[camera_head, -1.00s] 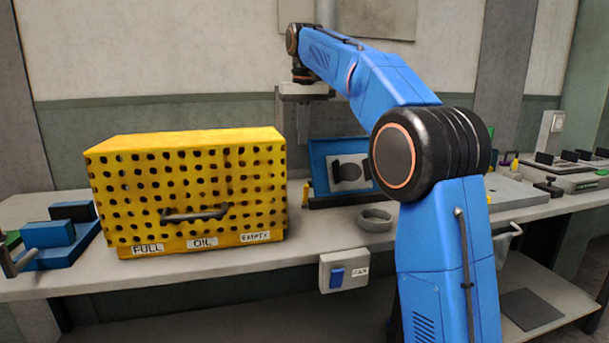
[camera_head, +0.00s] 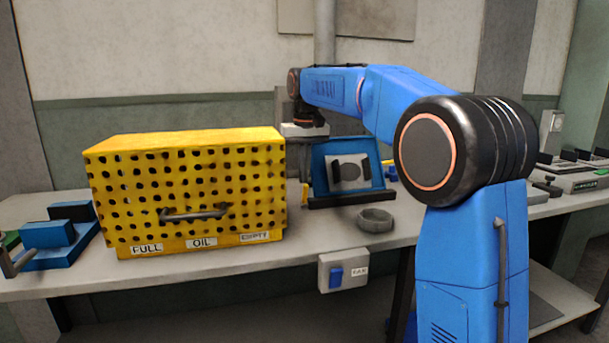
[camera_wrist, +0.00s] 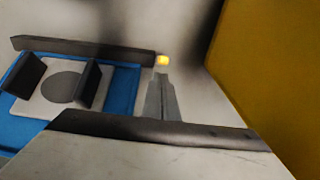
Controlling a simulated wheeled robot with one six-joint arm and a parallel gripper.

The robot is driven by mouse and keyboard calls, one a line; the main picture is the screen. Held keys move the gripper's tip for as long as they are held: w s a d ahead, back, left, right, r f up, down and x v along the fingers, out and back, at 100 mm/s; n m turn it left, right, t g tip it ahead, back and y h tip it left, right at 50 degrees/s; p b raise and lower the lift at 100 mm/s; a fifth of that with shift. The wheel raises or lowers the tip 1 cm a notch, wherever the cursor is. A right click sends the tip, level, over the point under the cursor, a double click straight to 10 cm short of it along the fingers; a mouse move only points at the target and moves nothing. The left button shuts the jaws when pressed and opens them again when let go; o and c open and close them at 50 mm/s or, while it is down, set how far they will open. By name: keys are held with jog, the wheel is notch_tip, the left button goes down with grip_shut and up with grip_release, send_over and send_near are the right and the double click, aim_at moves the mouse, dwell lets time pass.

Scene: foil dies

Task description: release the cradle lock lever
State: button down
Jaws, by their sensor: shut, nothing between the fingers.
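The cradle (camera_head: 322,165) is a tilted blue tray holding a pale plate with a dark round disc and black side pieces, right of the yellow box. It shows at the left of the wrist view (camera_wrist: 122,108). A small yellow-tipped lever (camera_head: 305,193) stands at the cradle's left side; its yellow tip (camera_wrist: 162,60) shows in the wrist view by the end of the dark bar. My gripper (camera_wrist: 161,78) is shut and empty, its fingertips close to the yellow tip. I cannot tell whether they touch. The lever's lower part is hidden.
A yellow perforated box (camera_head: 185,190) stands close on the left and fills the right of the wrist view (camera_wrist: 275,75). A grey ring-shaped dish (camera_head: 375,219) sits in front of the cradle. A switch box (camera_head: 343,271) hangs on the bench's front edge.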

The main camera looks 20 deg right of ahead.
jog(key=shift+s+f, duration=0.1)
jog(key=shift+s, duration=0.3)
jog(key=shift+s, duration=0.1)
